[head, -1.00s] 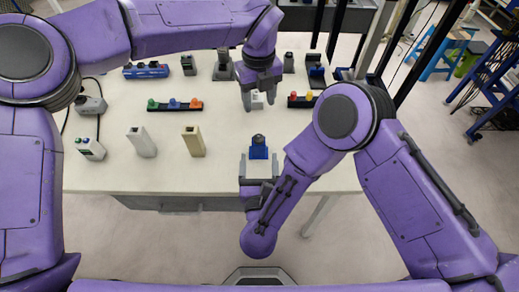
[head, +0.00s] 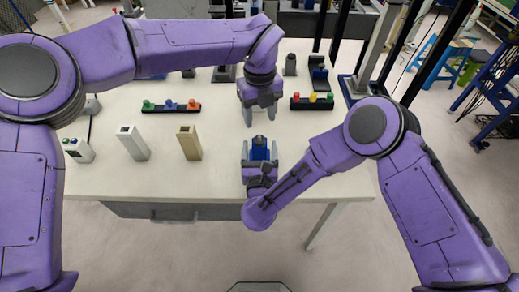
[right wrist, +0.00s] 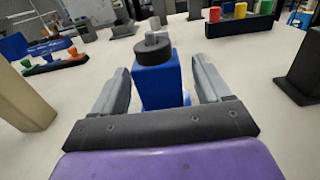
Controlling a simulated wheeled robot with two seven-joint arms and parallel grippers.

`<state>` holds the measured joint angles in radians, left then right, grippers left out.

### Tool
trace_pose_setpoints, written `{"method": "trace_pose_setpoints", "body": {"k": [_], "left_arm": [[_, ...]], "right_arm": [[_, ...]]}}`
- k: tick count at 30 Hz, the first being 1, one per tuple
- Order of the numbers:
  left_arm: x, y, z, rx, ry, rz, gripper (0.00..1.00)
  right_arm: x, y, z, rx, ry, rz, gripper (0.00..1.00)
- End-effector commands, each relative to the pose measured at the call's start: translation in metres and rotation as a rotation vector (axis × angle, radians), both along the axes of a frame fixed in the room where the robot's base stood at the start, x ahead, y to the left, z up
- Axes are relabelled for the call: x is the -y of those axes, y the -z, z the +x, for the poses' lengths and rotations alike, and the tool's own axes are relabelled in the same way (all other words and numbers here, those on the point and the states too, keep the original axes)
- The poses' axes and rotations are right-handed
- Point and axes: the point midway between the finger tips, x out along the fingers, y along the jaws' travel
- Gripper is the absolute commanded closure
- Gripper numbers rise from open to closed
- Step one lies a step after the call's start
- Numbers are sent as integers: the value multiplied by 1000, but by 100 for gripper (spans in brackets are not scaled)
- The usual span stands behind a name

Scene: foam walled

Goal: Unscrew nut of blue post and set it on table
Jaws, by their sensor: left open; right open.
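The blue post (head: 259,152) stands upright near the front edge of the table, with a dark nut (head: 259,140) on its top. In the right wrist view the blue post (right wrist: 157,82) stands between my open fingers, with gaps on both sides, and the dark round nut (right wrist: 153,48) caps it. My right gripper (head: 260,158) is open around the post from the front; it also shows in the right wrist view (right wrist: 160,90). My left gripper (head: 260,118) is open, pointing down, just behind and above the post, and appears empty.
White (head: 132,142) and tan (head: 189,143) hollow posts stand to the left. A rack with green, blue and red pieces (head: 171,106) and another with coloured pieces (head: 312,102) lie farther back. The white table (head: 215,180) is clear around the front edge.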

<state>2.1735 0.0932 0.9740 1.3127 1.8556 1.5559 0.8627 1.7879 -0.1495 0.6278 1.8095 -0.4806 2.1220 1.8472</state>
Motion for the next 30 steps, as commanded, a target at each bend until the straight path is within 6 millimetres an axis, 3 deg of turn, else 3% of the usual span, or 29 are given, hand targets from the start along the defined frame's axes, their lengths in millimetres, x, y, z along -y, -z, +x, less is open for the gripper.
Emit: {"method": "trace_pose_setpoints", "body": {"k": [11, 18, 23, 26, 30], "left_arm": [[0, 0, 0, 0, 0, 0, 45], [0, 0, 0, 0, 0, 0, 45], [0, 0, 0, 0, 63, 0, 45], [0, 0, 0, 0, 245, 0, 45], [0, 0, 0, -1, 656, -1, 45]], "right_arm": [[0, 0, 10, -1, 0, 1, 23], [0, 0, 10, -1, 0, 1, 100], [0, 0, 10, 0, -1, 1, 100], [0, 0, 10, 0, -1, 1, 100], [0, 0, 10, 0, -1, 1, 100]]}}
